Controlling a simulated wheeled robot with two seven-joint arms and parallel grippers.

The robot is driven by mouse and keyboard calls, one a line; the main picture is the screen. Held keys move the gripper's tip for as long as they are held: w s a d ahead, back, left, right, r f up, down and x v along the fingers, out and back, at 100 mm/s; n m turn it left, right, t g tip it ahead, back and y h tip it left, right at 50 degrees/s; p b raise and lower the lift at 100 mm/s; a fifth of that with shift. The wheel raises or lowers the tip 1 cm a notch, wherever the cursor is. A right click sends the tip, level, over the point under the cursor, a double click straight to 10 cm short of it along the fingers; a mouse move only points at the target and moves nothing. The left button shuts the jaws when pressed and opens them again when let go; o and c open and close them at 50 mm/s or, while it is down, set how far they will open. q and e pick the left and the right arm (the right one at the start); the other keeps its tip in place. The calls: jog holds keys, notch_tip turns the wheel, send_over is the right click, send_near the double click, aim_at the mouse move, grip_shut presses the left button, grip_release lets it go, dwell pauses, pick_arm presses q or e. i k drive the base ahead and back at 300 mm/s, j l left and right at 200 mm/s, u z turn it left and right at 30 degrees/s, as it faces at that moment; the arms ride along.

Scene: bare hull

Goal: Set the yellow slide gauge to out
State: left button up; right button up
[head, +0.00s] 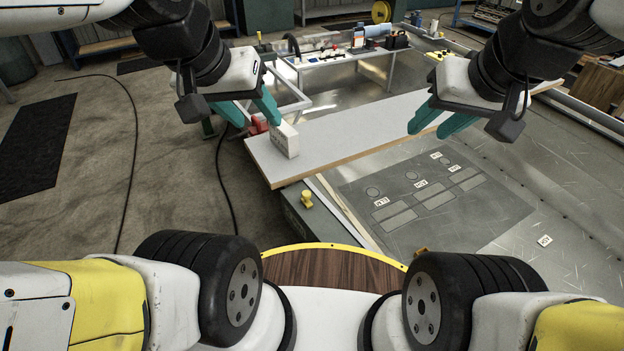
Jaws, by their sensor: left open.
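A small yellow piece (307,199), which may be the slide gauge, sits on the dark edge below the near-left corner of the pale board. Its setting and any markings are too small to read. My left gripper (257,120) is open and empty, above and left of that piece and apart from it. Its right fingertip appears close to a white block (285,140); I cannot tell whether they touch. My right gripper (426,134) has its teal fingers apart and empty over the right part of the board, far from the yellow piece.
The pale board (350,135) spans the middle. A grey panel (430,195) with labelled outlines lies on the metal floor to the right. A small orange piece (421,251) is near my base. A red object (258,124) is behind the block. A bench (340,58) with bottles stands behind.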

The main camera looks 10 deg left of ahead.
aim_at(306, 195)
jog(key=j+z, duration=0.2)
jog(key=j, duration=0.3)
jog(key=j+z, duration=0.25)
jog(key=j, duration=0.3)
jog(key=k+j+z, duration=0.2)
jog(key=j, duration=0.25)
jog(key=j+z, duration=0.2)
jog(key=j, duration=0.35)
